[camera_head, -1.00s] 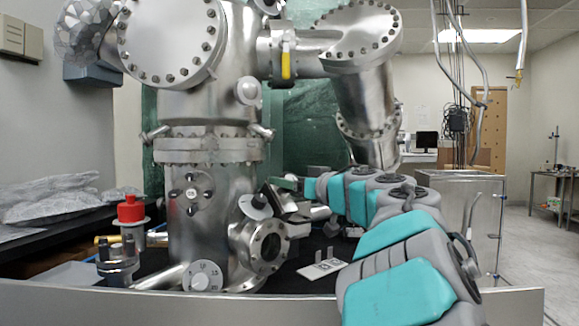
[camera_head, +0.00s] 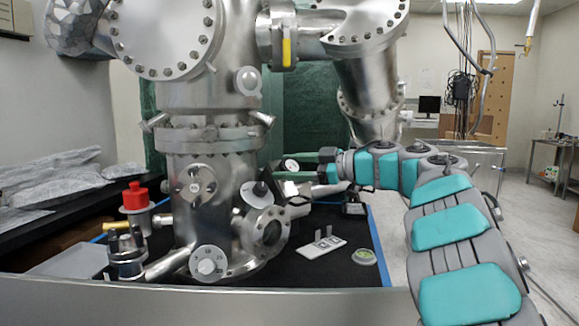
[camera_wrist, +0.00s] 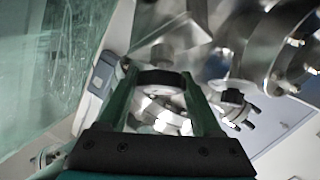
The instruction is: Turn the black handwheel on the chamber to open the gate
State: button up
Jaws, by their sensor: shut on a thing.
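In the wrist view, the black handwheel (camera_wrist: 162,79) sits between the two green fingers of my gripper (camera_wrist: 163,95), which are closed on it. Bright metal shows below it between the fingers. In the head view, my gripper (camera_head: 300,176) reaches left toward the steel chamber (camera_head: 205,205) at mid-height, behind a round flanged port (camera_head: 267,235). The handwheel is hard to make out there. The opening of the gate cannot be seen in either view.
A white dial (camera_head: 208,263) and a red-capped valve (camera_head: 136,196) are at the chamber's lower front and left. A white plate with upright pins (camera_head: 320,247) and a small round dish (camera_head: 364,257) lie on the black bench top. A flanged pipe (camera_head: 365,95) slants down above my arm.

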jog(key=shift+n+g, duration=0.5)
jog(key=shift+n, duration=0.2)
jog(key=shift+n+g, duration=0.4)
jog(key=shift+n, duration=0.1)
jog(key=o, duration=1.4)
jog(key=shift+c, duration=0.2)
jog(key=v, duration=0.7)
jog(key=shift+d, duration=0.4)
jog(key=shift+s, duration=0.15)
